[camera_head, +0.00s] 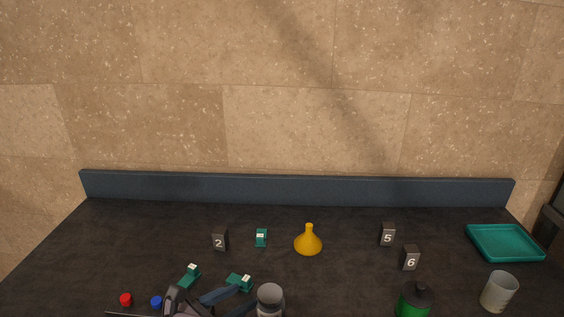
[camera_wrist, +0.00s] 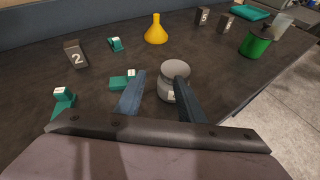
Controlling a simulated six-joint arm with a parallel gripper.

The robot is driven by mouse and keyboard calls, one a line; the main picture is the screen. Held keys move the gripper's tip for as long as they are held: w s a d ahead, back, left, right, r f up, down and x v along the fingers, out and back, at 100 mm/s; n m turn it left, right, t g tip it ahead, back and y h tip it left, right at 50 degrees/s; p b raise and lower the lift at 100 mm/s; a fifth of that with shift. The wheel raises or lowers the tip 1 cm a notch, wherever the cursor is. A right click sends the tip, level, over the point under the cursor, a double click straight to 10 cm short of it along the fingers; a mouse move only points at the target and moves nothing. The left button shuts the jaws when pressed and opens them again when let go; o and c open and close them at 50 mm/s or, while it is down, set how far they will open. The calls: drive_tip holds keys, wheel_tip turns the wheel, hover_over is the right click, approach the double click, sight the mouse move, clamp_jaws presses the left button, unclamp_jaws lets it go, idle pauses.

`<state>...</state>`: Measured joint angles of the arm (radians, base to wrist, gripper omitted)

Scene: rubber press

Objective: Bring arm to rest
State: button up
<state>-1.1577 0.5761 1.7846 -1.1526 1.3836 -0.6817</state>
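My gripper (camera_wrist: 157,82) shows at the bottom of the wrist view with its two dark blue fingers apart and nothing visibly held between them. In the head view my gripper (camera_head: 246,296) is low in the picture, left of centre, over the dark counter (camera_head: 340,285). A grey round jar (camera_head: 270,292) stands close by its fingertips. In the wrist view the jar (camera_wrist: 172,68) is beyond the fingers, partly hidden by the right one. Whether they touch is not clear.
Small teal pieces (camera_head: 190,277) with white tops stand near the arm. Red (camera_head: 126,299) and blue (camera_head: 156,301) pieces lie front left.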

drive_tip(key=s+d+m+g, duration=0.1)
drive_tip(key=d+m+g, duration=0.1)
drive_tip(key=d, duration=0.4)
drive_tip(key=s+d+f+m+g+p, duration=0.1)
drive_tip(key=d+m+g, duration=0.2)
drive_tip(key=d, duration=0.3)
drive_tip(key=s+d+f+m+g, duration=0.1)
drive_tip(key=d+m+g, duration=0.2)
drive_tip(key=d+m, duration=0.2)
drive_tip(key=shift+s+d+h, duration=0.35)
drive_tip(key=shift+d+h, duration=0.05)
drive_tip(key=shift+d, duration=0.1)
drive_tip(key=s+d+f+m+g+y, duration=0.1)
drive_tip(key=s+d+m+y, duration=0.3)
drive_tip(key=m, duration=0.5)
drive_tip(key=s+d+f+m+g+y+p, duration=0.1)
drive_tip(key=s+d+m+y, duration=0.3)
drive_tip(key=m, duration=0.5)
drive_tip(key=s+f+g, duration=0.1)
drive_tip(key=s, duration=0.1)
drive_tip(key=shift+s+d+f, duration=0.15)
drive_tip(key=shift+s+d, duration=0.15)
drive_tip(key=shift+d, duration=0.1)
drive_tip(key=o, duration=0.3)
